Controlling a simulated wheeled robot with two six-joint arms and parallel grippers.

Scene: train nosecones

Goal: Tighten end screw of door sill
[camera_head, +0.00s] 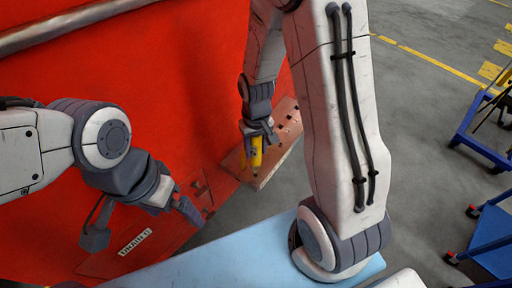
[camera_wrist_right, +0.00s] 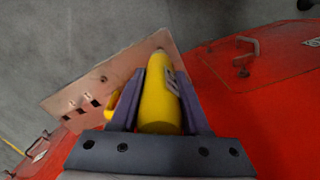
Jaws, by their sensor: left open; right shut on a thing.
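The door sill appears to be the pale brown plate (camera_head: 284,134) at the edge of the red body in the head view. It has several dark square holes or fittings. It also shows at left in the right wrist view (camera_wrist_right: 75,97). My right gripper (camera_head: 258,140) is shut on a yellow tool (camera_head: 256,158), pointing down at the plate. In the right wrist view the tool (camera_wrist_right: 160,100) lies between the fingers, its grey tip near the plate's edge. Contact with a screw cannot be told. My left gripper (camera_head: 142,222) is open and empty in front of the red body.
The red nosecone body (camera_head: 170,60) fills the left, with a grey rail (camera_head: 70,25) across its top. A labelled panel (camera_head: 135,243) is below my left gripper. Blue carts (camera_head: 490,240) stand at far right. The grey floor (camera_head: 430,130) between is clear.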

